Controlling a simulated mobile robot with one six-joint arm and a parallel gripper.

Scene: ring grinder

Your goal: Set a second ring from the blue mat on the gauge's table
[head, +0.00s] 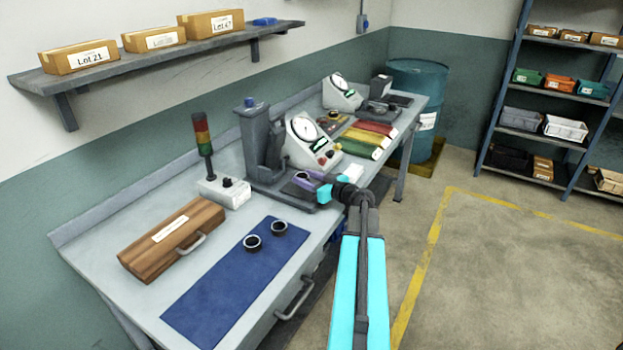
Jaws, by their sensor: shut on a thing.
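The blue mat (215,300) lies on the near part of the bench. Two dark rings stand on it: one ring (252,242) and another ring (280,228) near its far end. The gauge (262,140) is a dark grey stand with a column, beside a white dial unit (303,140). My gripper (300,183), with purple fingers, is low over the gauge's base (268,192). It is shut on a small dark thing, apparently a ring, mostly hidden by the fingers. I cannot tell whether that thing touches the gauge's table.
A wooden case (172,238) lies left of the mat. A signal lamp (203,150) on a white box stands behind it. The floor at right is clear.

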